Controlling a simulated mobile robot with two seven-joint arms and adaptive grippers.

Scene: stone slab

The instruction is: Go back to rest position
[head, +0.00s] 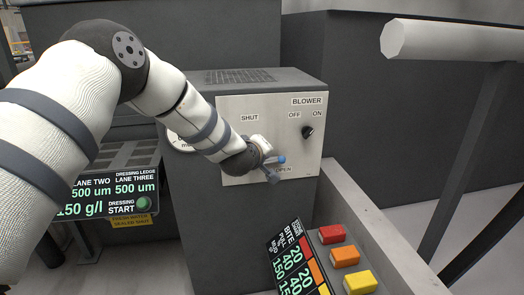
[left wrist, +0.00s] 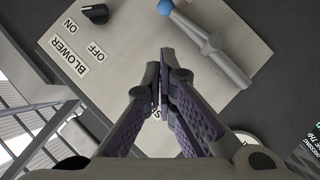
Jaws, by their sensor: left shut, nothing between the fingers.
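My left arm reaches in from the left to the grey control box in the head view. My left gripper (head: 272,172) is in front of the panel's lever and hides most of it. In the left wrist view my gripper (left wrist: 160,78) is shut and empty, its purple-padded fingers together. The grey lever (left wrist: 210,45) with a blue tip (left wrist: 166,7) lies beyond the fingertips, apart from them in that picture. The blue tip also shows in the head view (head: 281,159), pointing right, above the OPEN label. My right gripper is not in view.
The panel (head: 305,165) has SHUT and OPEN labels and a black BLOWER knob (head: 308,131). Below right are red (head: 332,234), orange (head: 345,256) and yellow (head: 360,282) blocks beside a display board (head: 291,262). A pale railing (head: 450,40) stands at right.

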